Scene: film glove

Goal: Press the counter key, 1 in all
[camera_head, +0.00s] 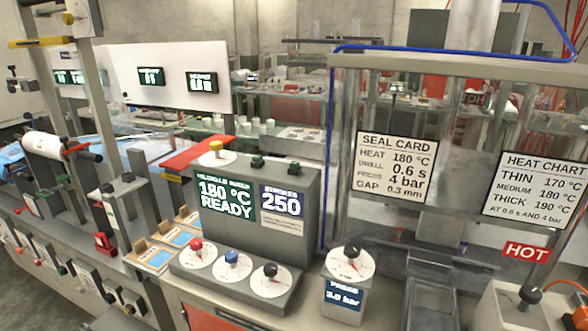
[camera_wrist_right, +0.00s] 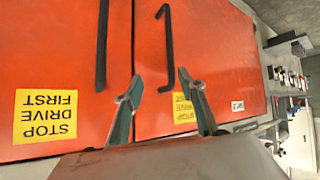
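A grey control box (camera_head: 250,235) stands in the middle of the head view. Its green display (camera_head: 226,201) reads 180 °C READY, and a blue counter display (camera_head: 282,204) reads 250. A green key (camera_head: 257,162) and a second dark green key (camera_head: 294,168) stand on the box's top edge. The labels are too small to tell which is the counter key. Neither gripper shows in the head view. My right gripper (camera_wrist_right: 163,100) shows in the right wrist view, open and empty, facing orange panels. My left gripper is out of view.
A yellow knob (camera_head: 215,147) stands left of the green keys. Red (camera_head: 196,244), blue (camera_head: 232,258) and black (camera_head: 270,270) knobs line the box's front. A pressure knob (camera_head: 351,252) and a clear-walled machine with a HOT sign (camera_head: 526,251) stand to the right. Orange doors (camera_wrist_right: 65,60) fill the wrist view.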

